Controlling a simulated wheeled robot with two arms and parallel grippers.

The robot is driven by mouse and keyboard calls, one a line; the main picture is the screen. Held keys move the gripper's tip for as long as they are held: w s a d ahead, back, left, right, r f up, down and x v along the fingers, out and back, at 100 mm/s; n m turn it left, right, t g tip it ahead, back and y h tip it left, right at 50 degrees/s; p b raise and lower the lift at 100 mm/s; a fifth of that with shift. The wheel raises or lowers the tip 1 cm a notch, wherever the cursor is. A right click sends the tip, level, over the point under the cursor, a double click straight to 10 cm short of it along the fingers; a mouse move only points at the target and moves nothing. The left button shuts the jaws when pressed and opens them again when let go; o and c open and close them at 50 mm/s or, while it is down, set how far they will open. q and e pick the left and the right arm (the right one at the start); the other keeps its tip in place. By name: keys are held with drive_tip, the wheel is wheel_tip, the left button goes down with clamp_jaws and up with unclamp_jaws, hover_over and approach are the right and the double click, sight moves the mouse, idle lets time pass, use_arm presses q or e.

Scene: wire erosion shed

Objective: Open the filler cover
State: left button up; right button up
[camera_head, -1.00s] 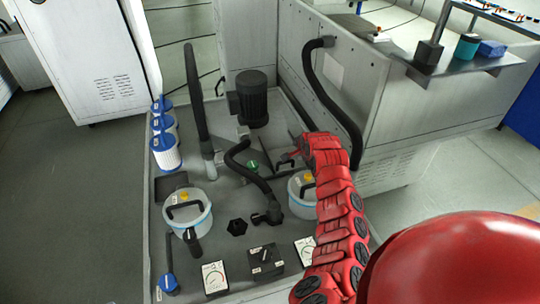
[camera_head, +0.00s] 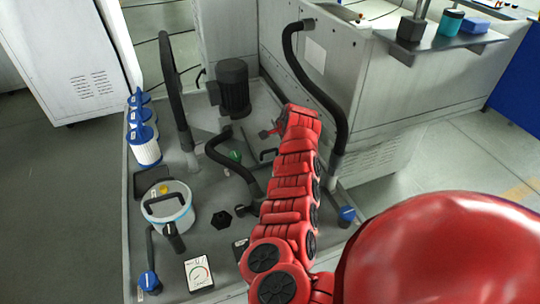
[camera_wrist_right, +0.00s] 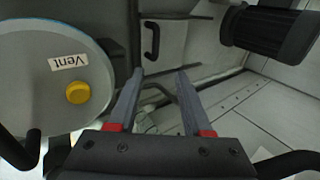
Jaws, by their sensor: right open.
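A black bar handle (camera_wrist_right: 151,40) stands on a flat grey panel in the right wrist view, which may be the filler cover; I read no label on it. A dark handle (camera_head: 268,154) also shows on the grey tank top in the head view, beside my right arm. My right gripper (camera_wrist_right: 157,92) is open and empty, its two grey fingers apart, with the handle ahead of them and no contact visible. In the head view the right gripper (camera_head: 270,131) is small, over the tank top. My left gripper is out of view.
A round canister lid (camera_wrist_right: 50,85) marked "Vent" with a yellow knob (camera_wrist_right: 78,92) lies left of the fingers. A tall machine wall stands right.

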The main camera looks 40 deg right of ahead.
sight(269, 151)
drive_tip(key=b+x, duration=0.1)
drive_tip(key=x, duration=0.3)
drive_tip(key=b+x, duration=0.2)
drive_tip(key=x, duration=0.1)
drive_tip(key=s+a+b+x, duration=0.1)
drive_tip(key=b+x, duration=0.1)
drive_tip(key=x, duration=0.2)
drive_tip(key=shift+w+f, duration=0.25)
drive_tip(key=shift+f, duration=0.4)
drive_tip(key=shift+w+f+b, duration=0.45)
drive_tip(key=shift+f+b, duration=0.05)
drive_tip(key=shift+b, duration=0.3)
clamp_jaws()
idle(0.4)
